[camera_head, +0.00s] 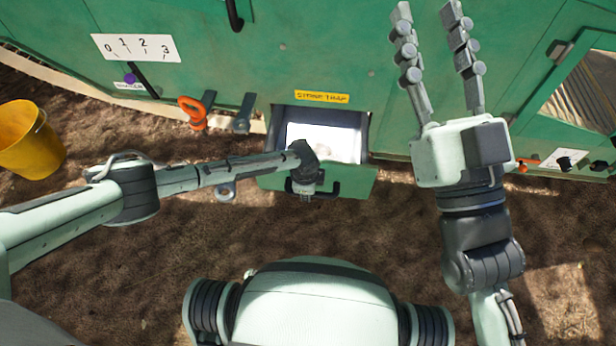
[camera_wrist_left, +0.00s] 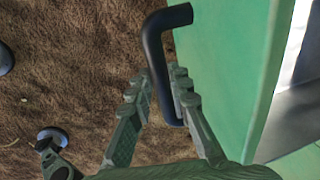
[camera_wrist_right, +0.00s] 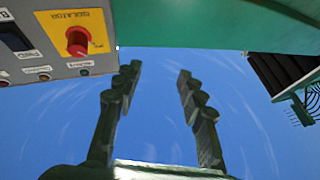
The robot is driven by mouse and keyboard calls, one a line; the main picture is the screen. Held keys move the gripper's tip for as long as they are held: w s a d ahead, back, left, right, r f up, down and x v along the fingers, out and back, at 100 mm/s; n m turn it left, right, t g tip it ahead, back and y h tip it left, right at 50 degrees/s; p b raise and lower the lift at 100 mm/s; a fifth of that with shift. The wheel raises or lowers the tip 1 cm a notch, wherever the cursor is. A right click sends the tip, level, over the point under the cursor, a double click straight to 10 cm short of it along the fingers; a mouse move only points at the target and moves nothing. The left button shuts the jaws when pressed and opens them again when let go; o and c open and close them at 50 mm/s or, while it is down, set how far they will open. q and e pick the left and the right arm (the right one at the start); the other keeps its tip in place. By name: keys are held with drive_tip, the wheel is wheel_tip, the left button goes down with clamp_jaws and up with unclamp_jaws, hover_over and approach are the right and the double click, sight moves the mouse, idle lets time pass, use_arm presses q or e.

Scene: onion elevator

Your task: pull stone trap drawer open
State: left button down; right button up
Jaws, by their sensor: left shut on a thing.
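The stone trap drawer (camera_head: 352,181) is a green-fronted drawer below a yellow "stone trap" label (camera_head: 322,97). It stands out from the green machine wall, and its bright interior shows behind the front. My left gripper (camera_head: 306,190) is at the drawer front, partly hidden by its own wrist. In the left wrist view, its fingers (camera_wrist_left: 162,85) are shut around the black drawer handle (camera_wrist_left: 153,45), one on each side of the bar. My right gripper (camera_head: 427,15) is raised, open and empty, in front of the machine wall; it also shows in the right wrist view (camera_wrist_right: 157,78).
An orange hook-like part (camera_head: 195,113) and a grey lever (camera_head: 243,113) are left of the drawer. A yellow bucket (camera_head: 28,140) stands at far left. A red isolator knob (camera_wrist_right: 77,41) shows in the right wrist view.

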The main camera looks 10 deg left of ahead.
drive_tip(key=w+d+f+g+h+p, duration=0.1)
drive_tip(key=d+f+g+h+p, duration=0.15)
drive_tip(key=f+g, duration=0.45)
drive_tip(key=d+f+g+h+p, duration=0.2)
drive_tip(key=d+f+g+h, duration=0.15)
drive_tip(key=f, duration=0.65)
use_arm(q)
drive_tip(key=s+p, duration=0.3)
drive_tip(key=s, duration=0.9)
use_arm(e)
drive_tip(key=s+d+f+m+g+h, duration=0.2)
drive_tip(key=s+d+f+g+h, duration=0.1)
drive_tip(key=s+d+f+g, duration=0.5)
drive_tip(key=shift+s+d+f+h, duration=0.3)
drive_tip(key=shift+s+d+f, duration=1.05)
drive_tip(key=shift+s+d, duration=1.15)
use_arm(q)
drive_tip(key=shift+d, duration=0.1)
use_arm(e)
drive_tip(key=shift+w, duration=0.1)
